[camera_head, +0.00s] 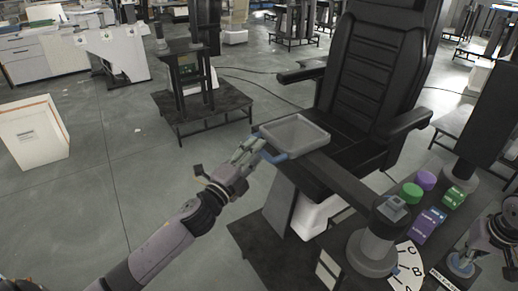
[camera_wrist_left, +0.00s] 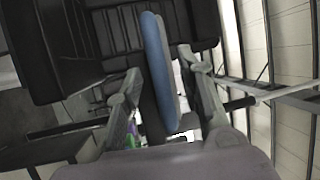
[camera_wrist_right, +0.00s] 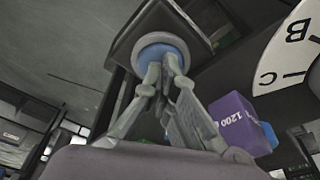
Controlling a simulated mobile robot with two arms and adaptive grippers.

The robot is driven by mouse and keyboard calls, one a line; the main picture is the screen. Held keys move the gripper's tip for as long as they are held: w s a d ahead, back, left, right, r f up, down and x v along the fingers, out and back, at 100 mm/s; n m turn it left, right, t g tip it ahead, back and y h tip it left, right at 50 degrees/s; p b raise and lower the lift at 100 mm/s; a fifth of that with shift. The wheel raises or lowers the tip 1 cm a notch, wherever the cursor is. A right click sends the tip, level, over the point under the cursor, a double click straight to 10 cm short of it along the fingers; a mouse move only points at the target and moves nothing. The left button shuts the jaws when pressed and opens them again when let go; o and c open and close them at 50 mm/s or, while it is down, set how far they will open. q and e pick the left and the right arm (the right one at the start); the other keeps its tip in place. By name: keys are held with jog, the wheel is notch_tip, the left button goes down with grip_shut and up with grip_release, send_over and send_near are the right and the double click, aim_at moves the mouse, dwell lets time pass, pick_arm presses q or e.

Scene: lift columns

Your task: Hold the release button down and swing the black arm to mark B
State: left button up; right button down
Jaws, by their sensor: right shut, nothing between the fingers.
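The black arm (camera_head: 335,180) runs from a grey pivot column (camera_head: 374,252) toward the upper left and carries a grey tray (camera_head: 296,133). A blue handle (camera_head: 280,157) sits at the tray's near side. My left gripper (camera_head: 251,150) is at this handle; in the left wrist view the blue handle (camera_wrist_left: 163,75) stands between its open fingers, with a gap on the left side. A white dial (camera_head: 408,264) by the column shows B and C. The blue release button (camera_wrist_right: 160,47) sits in a pale ring. My right gripper (camera_wrist_right: 163,65) is shut, its tips at the button; pressing cannot be told.
A black reclining chair (camera_head: 375,75) stands behind the arm. Green and purple blocks (camera_head: 432,223) and cylinders (camera_head: 411,191) lie right of the column. A white bin (camera_head: 32,133) stands far left. Open floor lies left of the chair.

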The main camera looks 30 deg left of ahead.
pick_arm(q)
jog(key=shift+x, duration=0.95)
jog(key=shift+c, duration=0.5)
grip_shut()
